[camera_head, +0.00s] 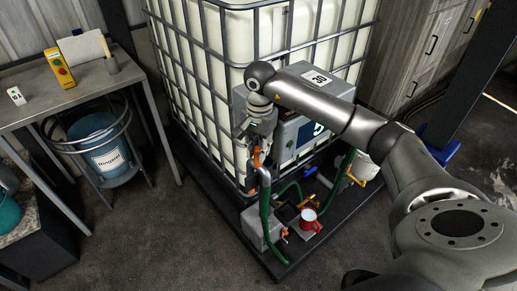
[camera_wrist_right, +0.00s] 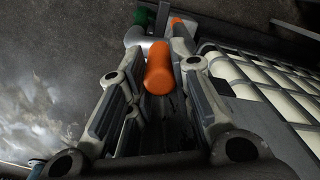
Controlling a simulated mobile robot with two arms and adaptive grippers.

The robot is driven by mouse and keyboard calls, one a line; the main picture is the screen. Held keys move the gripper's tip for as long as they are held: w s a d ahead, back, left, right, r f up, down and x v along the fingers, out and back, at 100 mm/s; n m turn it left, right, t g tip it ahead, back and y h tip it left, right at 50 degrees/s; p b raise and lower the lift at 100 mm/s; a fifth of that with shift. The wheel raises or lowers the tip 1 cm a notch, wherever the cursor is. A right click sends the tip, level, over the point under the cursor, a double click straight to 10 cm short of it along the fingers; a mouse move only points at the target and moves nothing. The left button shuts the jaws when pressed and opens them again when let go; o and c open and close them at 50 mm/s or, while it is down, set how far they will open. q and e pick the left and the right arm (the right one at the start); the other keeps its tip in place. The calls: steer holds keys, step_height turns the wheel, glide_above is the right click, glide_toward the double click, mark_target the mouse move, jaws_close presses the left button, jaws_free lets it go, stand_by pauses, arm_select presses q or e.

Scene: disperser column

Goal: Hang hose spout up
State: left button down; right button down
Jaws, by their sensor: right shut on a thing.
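The hose spout (camera_head: 265,179) is a grey metal end with an orange grip, joined to a green hose (camera_head: 265,217). It stands roughly upright in front of the grey box (camera_head: 290,138) on the caged tank. My right gripper (camera_head: 256,146) reaches down over it and is shut on its orange grip. In the right wrist view, the orange grip (camera_wrist_right: 158,70) lies between the two fingers (camera_wrist_right: 160,95), with the metal part beyond it. The fingers hide part of the spout. I cannot tell whether it touches a holder. My left gripper is not in view.
A red mug (camera_head: 309,219) and a grey block (camera_head: 258,228) stand on the dark pallet (camera_head: 285,262) below the spout. The caged white tank (camera_head: 200,70) rises behind.

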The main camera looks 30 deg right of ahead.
steer(key=shift+s+a+f+b, duration=0.15)
steer(key=shift+s+f, duration=0.05)
steer(key=shift+f, duration=0.25)
steer(key=shift+s+a+f+b, duration=0.1)
steer(key=shift+s+f+b, duration=0.1)
steer(key=shift+f, duration=0.2)
steer(key=c, duration=1.2)
jaws_free()
steer(key=shift+f, duration=0.1)
step_height(320, 180, up, 14)
steer(key=shift+w+d, duration=0.3)
steer(key=shift+f, duration=0.1)
